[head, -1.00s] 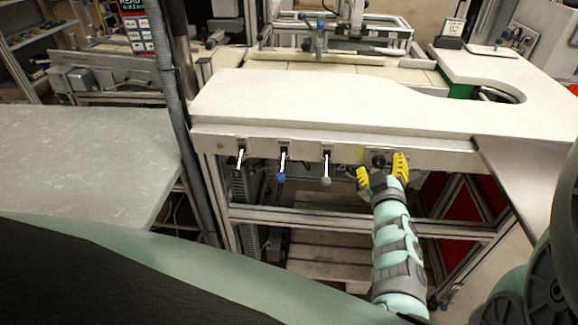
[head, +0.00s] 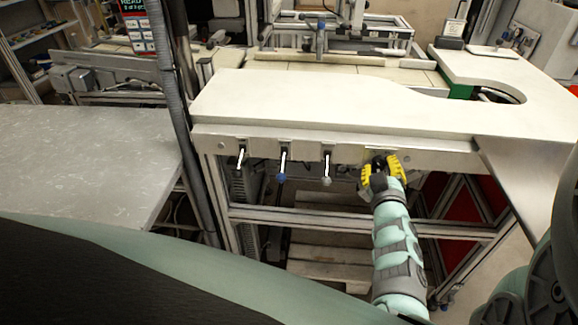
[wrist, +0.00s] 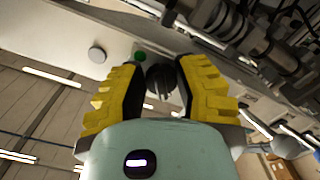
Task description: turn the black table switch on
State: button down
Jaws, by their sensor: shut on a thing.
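The black table switch (wrist: 162,82) is a dark ridged knob on the front rail of the white table. In the wrist view it lies between the yellow fingers of my gripper (wrist: 155,88), with a green button (wrist: 140,56) just above it. In the head view my gripper (head: 384,172) is at the rail under the tabletop, its yellow fingers closed in around the dark knob (head: 378,163). The knob is partly hidden by the fingers, and its setting cannot be read.
Three levers hang from the rail to the left: one white (head: 240,157), one blue-tipped (head: 283,163) and one grey-tipped (head: 327,168). The white tabletop (head: 330,105) overhangs the rail. A grey round button (wrist: 97,54) sits left of the switch. A grey table (head: 85,150) stands at left.

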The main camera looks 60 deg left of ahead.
jog(key=shift+m+p, duration=0.95)
jog(key=shift+m, duration=0.15)
jog(key=m+p, duration=0.3)
jog(key=m, duration=0.1)
jog(key=shift+s+a+p, duration=0.1)
jog(key=shift+p, duration=0.3)
jog(key=m+p, duration=0.2)
jog(key=m, duration=0.2)
jog(key=shift+s+p, duration=0.1)
jog(key=shift+p, duration=0.2)
jog(key=shift+s+a+f+m+p, duration=0.1)
jog(key=shift+m+p, duration=0.25)
jog(key=shift+m, duration=0.4)
jog(key=shift+a+m+p, duration=0.1)
jog(key=shift+m+p, duration=0.2)
jog(key=shift+m, duration=0.95)
jog(key=c, duration=0.7)
grip_release()
jog(key=shift+s+d, duration=0.1)
jog(key=shift+s, duration=0.05)
